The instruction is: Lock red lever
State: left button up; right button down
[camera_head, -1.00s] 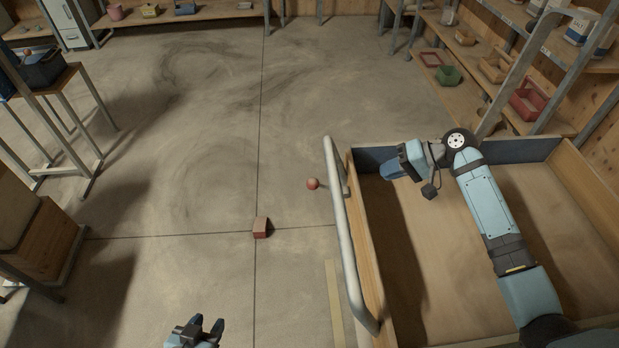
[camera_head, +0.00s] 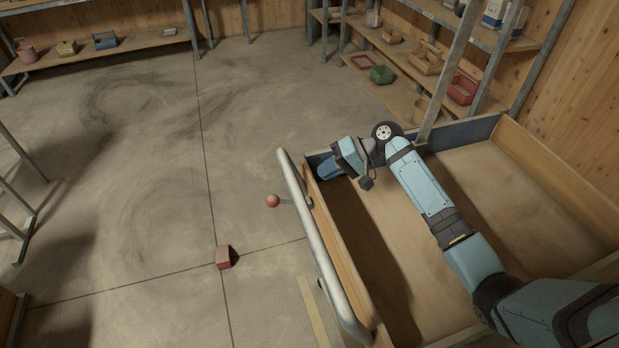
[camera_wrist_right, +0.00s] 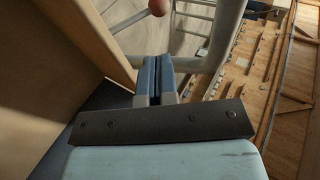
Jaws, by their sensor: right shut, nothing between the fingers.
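The red lever shows as a round red knob (camera_head: 272,201) on a thin rod beside the metal rail, on the outer left side of the wooden box. The knob also shows at the top of the right wrist view (camera_wrist_right: 158,7), with its rod below left. My right gripper (camera_head: 324,169) is over the far left corner of the box, to the right of and beyond the knob, and apart from it. In the right wrist view its blue fingers (camera_wrist_right: 154,78) are shut together with nothing between them. My left gripper is out of view. The lever's base is hidden.
The wooden box (camera_head: 343,263) has a raised wall and a thick metal rail (camera_head: 322,250) along its left side. A small reddish block (camera_head: 223,257) lies on the floor. Shelves with containers line the back and right. The floor at left is mostly clear.

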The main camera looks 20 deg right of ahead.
aim_at(289, 201)
jog(key=x, duration=1.2)
jog(key=shift+a+f, duration=0.2)
jog(key=shift+a, duration=0.1)
jog(key=shift+w+a+p, duration=0.1)
jog(key=shift+w+p, duration=0.05)
jog(key=shift+p, duration=0.3)
